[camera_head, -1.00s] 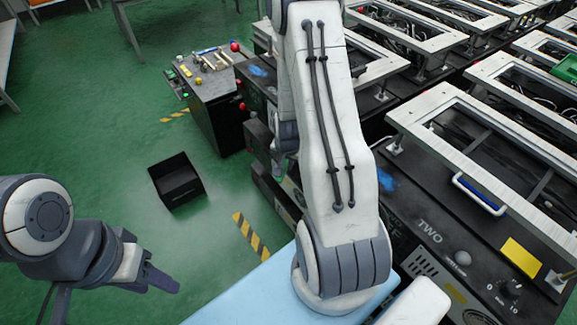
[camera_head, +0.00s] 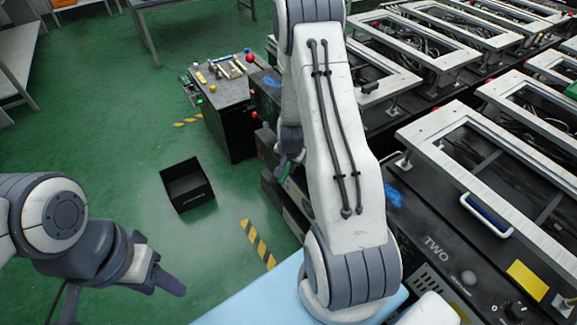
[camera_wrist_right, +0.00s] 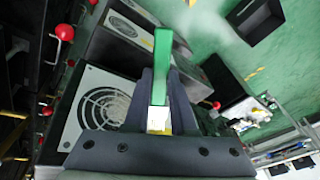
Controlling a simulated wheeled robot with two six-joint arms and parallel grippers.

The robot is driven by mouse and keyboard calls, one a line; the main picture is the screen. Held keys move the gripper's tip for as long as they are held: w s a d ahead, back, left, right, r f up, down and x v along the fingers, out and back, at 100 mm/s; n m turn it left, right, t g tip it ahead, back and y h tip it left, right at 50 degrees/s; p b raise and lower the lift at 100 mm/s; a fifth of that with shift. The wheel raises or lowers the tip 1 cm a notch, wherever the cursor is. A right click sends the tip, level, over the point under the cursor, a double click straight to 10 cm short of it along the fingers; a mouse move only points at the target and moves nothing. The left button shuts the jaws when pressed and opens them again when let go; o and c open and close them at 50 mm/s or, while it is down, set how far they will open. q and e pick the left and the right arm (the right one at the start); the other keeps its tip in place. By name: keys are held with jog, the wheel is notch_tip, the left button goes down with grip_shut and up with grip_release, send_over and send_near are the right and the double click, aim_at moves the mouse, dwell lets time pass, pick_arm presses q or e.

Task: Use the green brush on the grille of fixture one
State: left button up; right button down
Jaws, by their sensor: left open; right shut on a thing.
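My right gripper (camera_wrist_right: 160,110) is shut on the green brush (camera_wrist_right: 162,62), whose green body points away from the wrist. In the head view my right arm hides most of that gripper; a small green piece, likely the brush (camera_head: 285,172), shows beside the arm. In the right wrist view a round grille (camera_wrist_right: 103,107) on a pale plate lies left of the brush, apart from it in the picture. I cannot read which fixture it belongs to. My left gripper (camera_head: 168,283) is open and empty at the lower left, over the floor.
A black open box (camera_head: 188,184) is on the green floor. A small bench (camera_head: 222,88) with tools stands behind it. Red knobs (camera_wrist_right: 65,32) stick out left of the grille.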

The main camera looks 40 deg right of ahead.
jog(key=a+p, duration=0.1)
jog(key=a, duration=0.5)
jog(key=shift+p, duration=0.4)
jog(key=shift+w, duration=0.1)
jog(key=a, duration=0.3)
jog(key=shift+p, duration=0.35)
dwell(0.4)
jog(key=s+a+r+n+y+p, duration=0.3)
jog(key=s+a+r+n, duration=0.2)
jog(key=a+r+n, duration=0.3)
jog(key=r+n, duration=0.1)
jog(key=n, duration=0.3)
jog(key=shift+s+a+r+n+y+p, duration=0.15)
jog(key=shift+s+r+n+y+p, duration=0.15)
jog(key=shift+y+p, duration=0.1)
